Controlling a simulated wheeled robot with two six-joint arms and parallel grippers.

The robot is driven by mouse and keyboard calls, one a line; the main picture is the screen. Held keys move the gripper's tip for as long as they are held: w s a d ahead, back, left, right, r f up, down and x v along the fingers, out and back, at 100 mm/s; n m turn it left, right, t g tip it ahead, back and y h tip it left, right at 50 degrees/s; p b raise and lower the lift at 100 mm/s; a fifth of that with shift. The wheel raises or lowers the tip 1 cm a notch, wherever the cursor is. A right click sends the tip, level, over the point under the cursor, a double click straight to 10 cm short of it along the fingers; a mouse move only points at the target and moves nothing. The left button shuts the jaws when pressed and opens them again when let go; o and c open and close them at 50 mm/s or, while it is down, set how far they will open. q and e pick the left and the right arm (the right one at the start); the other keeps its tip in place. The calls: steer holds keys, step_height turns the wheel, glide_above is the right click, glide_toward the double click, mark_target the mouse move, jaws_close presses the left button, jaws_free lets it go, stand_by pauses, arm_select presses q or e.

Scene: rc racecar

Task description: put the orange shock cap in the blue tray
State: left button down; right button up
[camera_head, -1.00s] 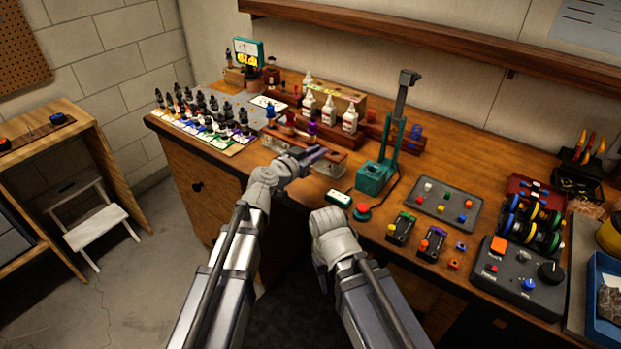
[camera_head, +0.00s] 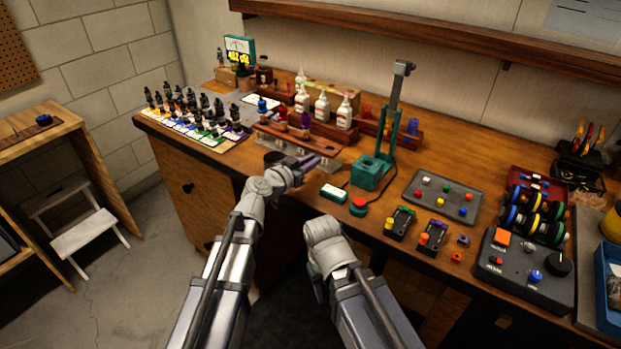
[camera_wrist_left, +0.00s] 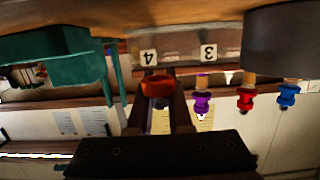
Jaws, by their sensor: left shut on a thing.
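My left gripper (camera_head: 322,162) is at the front of the bench, beside the front of the wooden rack (camera_head: 275,134). In the left wrist view its fingers (camera_wrist_left: 160,100) are shut on the orange shock cap (camera_wrist_left: 158,86), seen near the rack's label 4. I cannot tell whether the cap touches the rack. In the head view the cap cannot be made out. The blue tray (camera_head: 603,315) is at the far right edge, partly cut off. My right arm ends low in the middle, and its gripper is not visible.
Purple (camera_wrist_left: 202,103), red (camera_wrist_left: 245,98) and blue (camera_wrist_left: 288,97) caps are in the rack. A teal press (camera_head: 372,172) stands right of the gripper. A red button (camera_head: 358,206), battery packs and a control box (camera_head: 520,275) lie between it and the tray.

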arm_select(q)
steer(key=shift+f+b, duration=2.15)
steer(key=shift+f, duration=0.1)
steer(key=shift+f, duration=0.25)
steer(key=c, duration=0.8)
jaws_free()
steer(key=shift+r, duration=0.1)
steer(key=shift+c, duration=0.2)
